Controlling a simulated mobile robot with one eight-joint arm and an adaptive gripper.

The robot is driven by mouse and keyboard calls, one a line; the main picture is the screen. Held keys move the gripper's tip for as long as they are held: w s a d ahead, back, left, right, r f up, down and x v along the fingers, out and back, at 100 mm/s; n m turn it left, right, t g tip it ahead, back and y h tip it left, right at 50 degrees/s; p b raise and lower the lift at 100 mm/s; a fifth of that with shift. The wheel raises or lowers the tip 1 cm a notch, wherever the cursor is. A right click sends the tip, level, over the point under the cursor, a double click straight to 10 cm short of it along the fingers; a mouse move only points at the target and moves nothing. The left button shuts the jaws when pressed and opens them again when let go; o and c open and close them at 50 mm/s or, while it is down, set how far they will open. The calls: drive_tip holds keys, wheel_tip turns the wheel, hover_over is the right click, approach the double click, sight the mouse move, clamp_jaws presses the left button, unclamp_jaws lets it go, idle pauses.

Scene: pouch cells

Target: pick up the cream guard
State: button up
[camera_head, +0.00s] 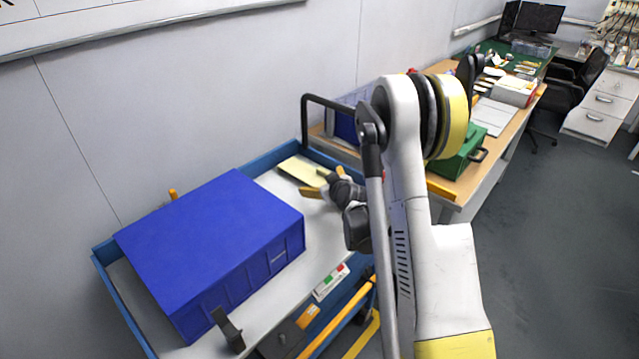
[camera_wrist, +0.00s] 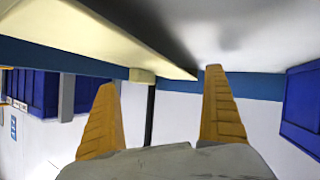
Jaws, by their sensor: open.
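The cream guard (camera_head: 300,169) is a flat, pale piece lying on the grey top of the blue-edged cart, near its far corner. In the wrist view it is a large cream slab (camera_wrist: 85,38) across the upper left, with a small cream block (camera_wrist: 142,75) by its edge. My gripper (camera_head: 314,183) is just at the near right side of the guard, with its orange fingers spread. In the wrist view the open fingers (camera_wrist: 160,82) show the small cream block between their tips in the picture. I cannot tell whether either finger touches the guard.
A large blue box (camera_head: 215,240) fills the cart top to the left of the guard. The cart's raised blue rim (camera_head: 330,160) and black handle (camera_head: 305,125) stand behind. A wooden workbench (camera_head: 460,185) with a green case (camera_head: 462,155) is to the right.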

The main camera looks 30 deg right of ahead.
sight(316, 176)
drive_tip(key=b+x, duration=0.1)
drive_tip(key=x, duration=0.3)
drive_tip(key=shift+w+d+b, duration=0.1)
drive_tip(key=shift+w+b, duration=0.15)
drive_tip(key=shift+b, duration=0.15)
drive_tip(key=shift+r, duration=0.1)
drive_tip(key=c, duration=1.3)
